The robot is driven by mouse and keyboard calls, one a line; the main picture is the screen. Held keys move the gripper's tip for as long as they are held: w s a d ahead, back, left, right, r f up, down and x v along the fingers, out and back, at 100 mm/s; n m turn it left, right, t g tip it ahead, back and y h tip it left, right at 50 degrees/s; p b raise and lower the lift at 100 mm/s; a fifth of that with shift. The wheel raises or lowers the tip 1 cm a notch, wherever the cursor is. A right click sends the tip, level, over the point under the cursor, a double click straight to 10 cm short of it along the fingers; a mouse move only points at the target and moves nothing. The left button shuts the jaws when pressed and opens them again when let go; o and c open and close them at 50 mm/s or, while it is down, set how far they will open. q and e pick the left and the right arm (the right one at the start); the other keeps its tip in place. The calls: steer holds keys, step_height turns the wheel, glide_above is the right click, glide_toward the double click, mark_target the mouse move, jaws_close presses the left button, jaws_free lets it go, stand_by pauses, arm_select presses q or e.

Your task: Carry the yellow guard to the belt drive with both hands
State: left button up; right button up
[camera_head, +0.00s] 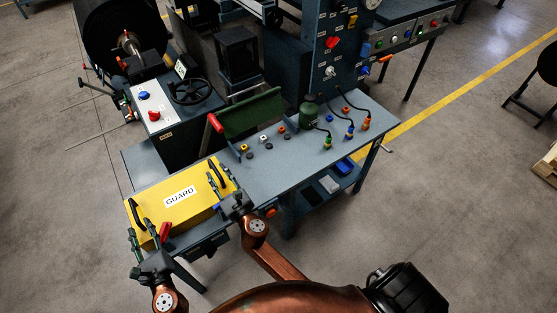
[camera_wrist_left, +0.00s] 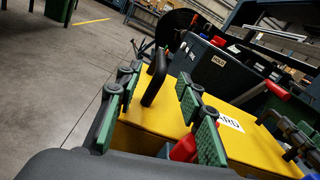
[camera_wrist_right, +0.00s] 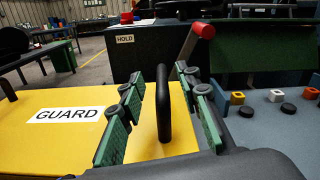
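The yellow guard (camera_head: 178,214), labelled GUARD, lies on the left end of the grey-blue bench in the head view. It has a black handle at each end. My left gripper (camera_head: 145,234) is open at the guard's left end; in the left wrist view its green fingers (camera_wrist_left: 155,118) stand apart, with the left handle (camera_wrist_left: 153,78) beyond and between them. My right gripper (camera_head: 223,184) is open at the right end; in the right wrist view its fingers (camera_wrist_right: 163,118) stand either side of the right handle (camera_wrist_right: 163,105). Contact cannot be told.
A machine with a large black disc and shaft (camera_head: 128,42), perhaps the belt drive, stands behind left. A green plate with a red grip (camera_head: 250,114), small coloured parts and cabled plugs occupy the bench (camera_head: 290,160). A control panel (camera_head: 335,50) stands behind. Open floor lies left.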

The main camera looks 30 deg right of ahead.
arm_select(q)
steer(key=shift+s+f, duration=0.6)
steer(key=shift+s, duration=0.25)
steer(key=shift+s+a, duration=0.1)
arm_select(e)
steer(key=shift+r, duration=0.2)
arm_select(q)
steer(key=shift+s+a+r, duration=0.2)
steer(key=shift+s+a, duration=0.7)
steer(key=shift+a, duration=0.05)
steer(key=shift+s+a+r, duration=0.15)
steer(key=shift+s+a, duration=0.7)
steer(key=shift+a, duration=0.1)
arm_select(e)
steer(key=shift+s+p, duration=0.35)
steer(key=shift+s, duration=0.85)
arm_select(q)
steer(key=shift+r, duration=0.45)
arm_select(e)
steer(key=shift+s, duration=2.25)
